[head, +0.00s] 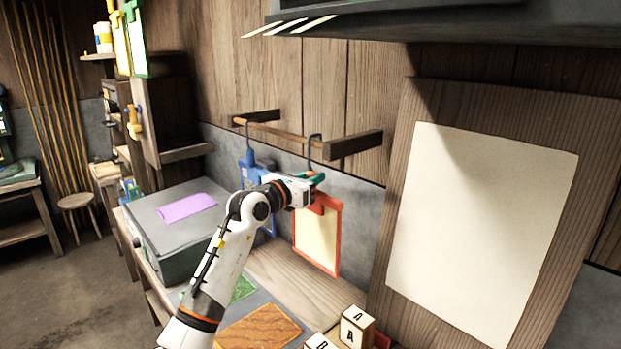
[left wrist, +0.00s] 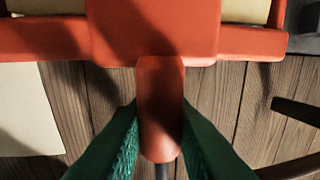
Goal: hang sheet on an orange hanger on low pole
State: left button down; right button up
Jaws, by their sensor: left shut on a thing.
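The orange hanger (head: 325,204) holds a cream sheet (head: 312,238) and is upright below the right part of the low wooden pole (head: 284,133). Its dark hook (head: 314,140) reaches up to the pole; I cannot tell whether it rests on it. My left gripper (head: 318,182) is shut on the hanger's neck, just above its clamp. In the left wrist view, the green fingers (left wrist: 160,125) press the orange neck (left wrist: 160,85) from both sides, with the clamp above. My right gripper is not in view.
A blue hanger (head: 248,168) hangs at the pole's left end, partly behind my arm. Wooden brackets (head: 352,145) hold the pole. Below is a bench (head: 285,280) with lettered blocks (head: 356,328). A large board with a blank sheet (head: 480,235) stands at the right. A dark shelf juts out above.

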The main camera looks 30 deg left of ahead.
pick_arm(q)
jog(key=c, duration=1.2)
grip_release()
